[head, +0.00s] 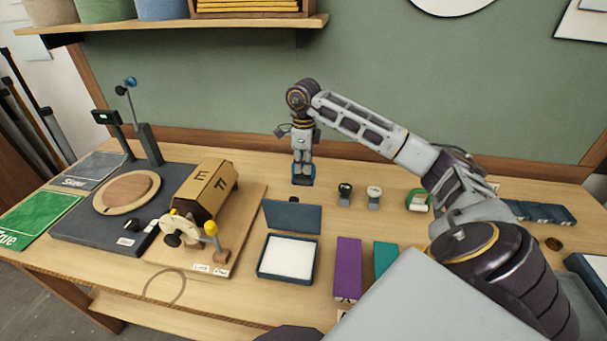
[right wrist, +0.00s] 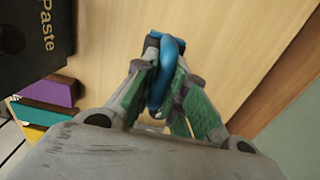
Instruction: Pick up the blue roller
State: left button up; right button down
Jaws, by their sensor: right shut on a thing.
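The blue roller (head: 303,181) is near the back of the table, at the lower end of my right gripper (head: 303,158) in the head view. My right gripper points down and is shut on it. In the right wrist view the roller's blue part (right wrist: 166,62) lies between the two green-padded fingers (right wrist: 165,85). I cannot tell whether the roller still touches the table. My left gripper is not in view.
An open dark box with a white pad (head: 287,257) stands in front of my right gripper, its lid (head: 292,215) raised. Purple (head: 347,268) and teal (head: 385,258) blocks are nearby. Two small stamps (head: 374,196) stand to the right. A cardboard box (head: 205,190) is left.

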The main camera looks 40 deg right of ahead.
jog(key=shift+r, duration=0.8)
jog(key=c, duration=2)
grip_release()
grip_shut()
jog(key=shift+r, duration=0.1)
